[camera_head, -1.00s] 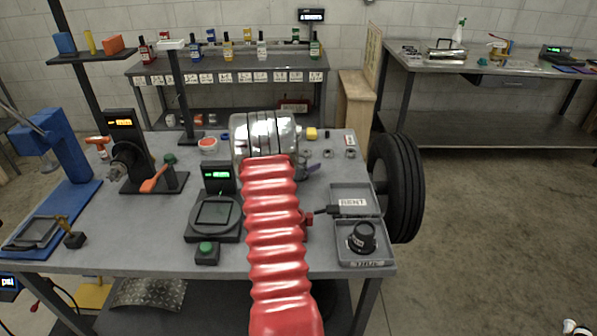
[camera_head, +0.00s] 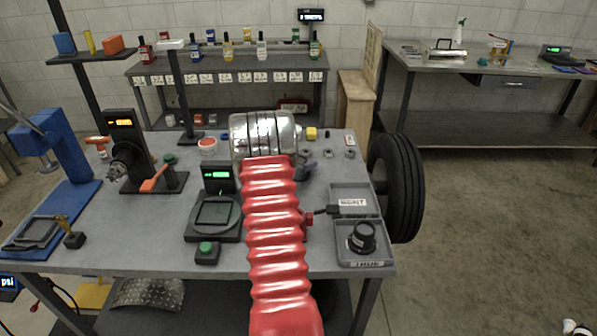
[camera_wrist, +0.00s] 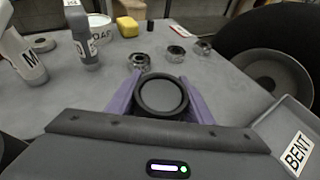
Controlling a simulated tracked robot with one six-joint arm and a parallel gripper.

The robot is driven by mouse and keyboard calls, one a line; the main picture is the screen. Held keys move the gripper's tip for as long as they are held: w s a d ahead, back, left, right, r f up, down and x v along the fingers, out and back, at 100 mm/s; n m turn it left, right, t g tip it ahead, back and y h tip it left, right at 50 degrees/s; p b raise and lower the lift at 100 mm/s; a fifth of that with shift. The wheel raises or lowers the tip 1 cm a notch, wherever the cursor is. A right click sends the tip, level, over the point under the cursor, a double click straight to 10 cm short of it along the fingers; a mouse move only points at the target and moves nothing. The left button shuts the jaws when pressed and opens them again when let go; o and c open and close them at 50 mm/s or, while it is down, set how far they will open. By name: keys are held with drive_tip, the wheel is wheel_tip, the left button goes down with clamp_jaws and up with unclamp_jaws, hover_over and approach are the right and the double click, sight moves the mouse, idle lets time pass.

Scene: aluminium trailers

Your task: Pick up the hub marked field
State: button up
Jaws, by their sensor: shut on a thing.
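My gripper (camera_wrist: 162,100) has its two purple fingers closed on the sides of a dark round hub (camera_wrist: 162,93) with a raised ring on top. No marking on it can be read. In the head view my red arm hides most of the gripper, and only a bit of purple shows beside the silver wrist. Another dark hub (camera_head: 362,236) with a pale label sits in the front grey tray (camera_head: 382,250); its label is too small to read. Several small metal ring-shaped parts (camera_wrist: 138,60) lie on the table beyond the held hub.
A scale (camera_head: 214,214) and green button (camera_head: 206,250) stand left of my arm. A yellow block (camera_wrist: 127,27) and bottles (camera_wrist: 82,40) are beyond the gripper.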

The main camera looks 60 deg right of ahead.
drive_tip(key=shift+r, duration=0.1)
clamp_jaws()
wheel_tip(320, 180, up, 10)
idle(0.8)
idle(0.4)
